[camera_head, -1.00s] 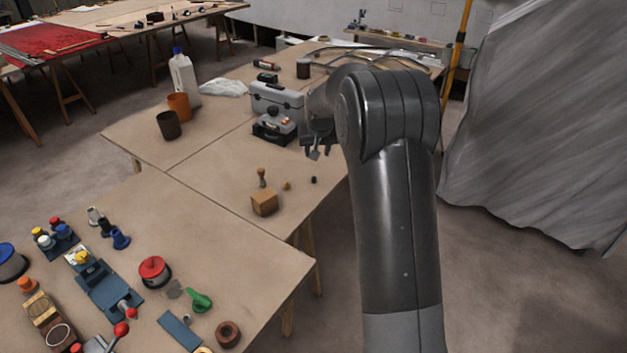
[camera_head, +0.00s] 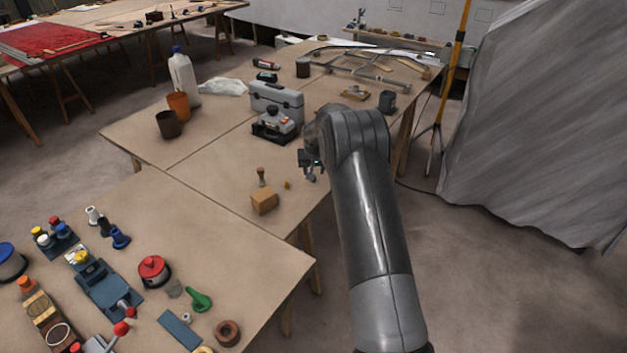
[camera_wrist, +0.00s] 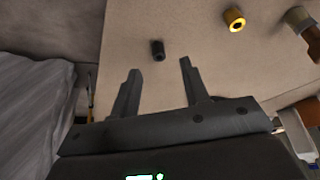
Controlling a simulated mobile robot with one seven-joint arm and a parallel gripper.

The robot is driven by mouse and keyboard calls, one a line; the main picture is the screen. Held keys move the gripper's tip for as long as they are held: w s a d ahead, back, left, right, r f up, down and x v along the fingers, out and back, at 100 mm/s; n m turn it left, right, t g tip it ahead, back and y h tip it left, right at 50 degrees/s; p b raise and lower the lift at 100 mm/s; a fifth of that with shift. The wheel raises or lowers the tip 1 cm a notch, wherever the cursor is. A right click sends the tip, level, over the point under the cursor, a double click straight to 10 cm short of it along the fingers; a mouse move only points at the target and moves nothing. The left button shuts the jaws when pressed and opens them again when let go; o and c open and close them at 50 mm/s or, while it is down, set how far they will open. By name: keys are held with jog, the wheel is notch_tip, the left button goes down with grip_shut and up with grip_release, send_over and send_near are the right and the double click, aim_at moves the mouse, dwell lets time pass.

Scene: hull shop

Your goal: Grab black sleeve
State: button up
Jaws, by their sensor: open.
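The black sleeve (camera_wrist: 158,50) is a small dark cylinder on the bare tabletop (camera_wrist: 190,30) in the wrist view. It lies beyond my open fingertips, roughly between their lines and nearer the middle of the gap. My gripper (camera_wrist: 159,68) is open and empty, with its two dark fingers apart. In the head view my gripper (camera_head: 311,174) hangs above the right edge of the middle table, and the black sleeve is hidden there behind it.
A yellow ring-like part (camera_wrist: 235,20) stands right of the sleeve in the wrist view. A wooden block (camera_head: 264,201) and a wooden stamp-like piece (camera_head: 262,177) stand left of my gripper. A toolbox (camera_head: 277,100) stands behind. Grey sheeting (camera_head: 545,120) hangs at the right.

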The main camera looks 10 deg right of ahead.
jog(key=shift+x, duration=2.3)
jog(key=shift+c, duration=0.3)
grip_shut()
